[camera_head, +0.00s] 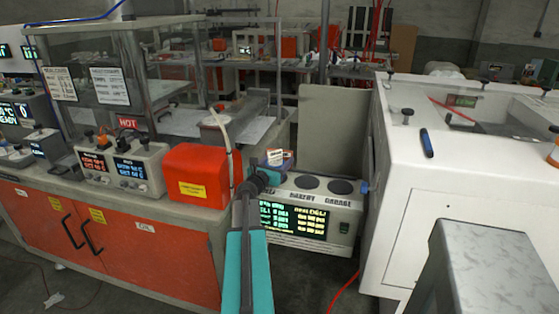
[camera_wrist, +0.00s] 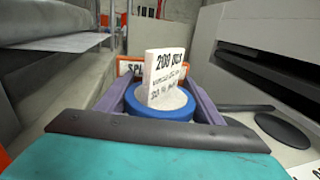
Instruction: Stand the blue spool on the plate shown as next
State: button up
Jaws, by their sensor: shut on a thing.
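The blue spool (camera_wrist: 150,132) sits between the purple fingers of my gripper (camera_wrist: 160,105) in the wrist view. A white printed card stands upright on its top. In the head view my gripper (camera_head: 268,170) is over the left end of the pale plate unit (camera_head: 315,196), and the card (camera_head: 278,157) shows at its tip. Two dark round plates, a middle one (camera_head: 307,182) and a right one (camera_head: 342,186), are bare. The area left of them is hidden by my gripper. The unit's front screen (camera_head: 292,219) has green and yellow text too small to read.
A red box (camera_head: 197,175) stands on the bench close left of my gripper. A white cabinet (camera_head: 455,150) stands to the right. A pale upright panel (camera_head: 333,130) rises behind the plates.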

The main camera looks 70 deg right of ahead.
jog(key=shift+f, duration=0.2)
jog(key=o, duration=1.1)
jog(key=shift+o, duration=0.2)
jog(key=shift+r, duration=0.1)
jog(key=shift+r, duration=0.15)
jog(key=shift+w+a+b, duration=0.25)
jog(key=shift+w+a, duration=0.05)
jog(key=shift+a, duration=1.7)
jog(key=shift+w+a+b, duration=0.25)
jog(key=shift+a, duration=1.75)
jog(key=shift+w+a+b, duration=0.25)
jog(key=shift+w+a, duration=0.05)
jog(key=shift+a, duration=1.7)
notch_tip(320, 180, up, 9)
jog(key=p, duration=0.9)
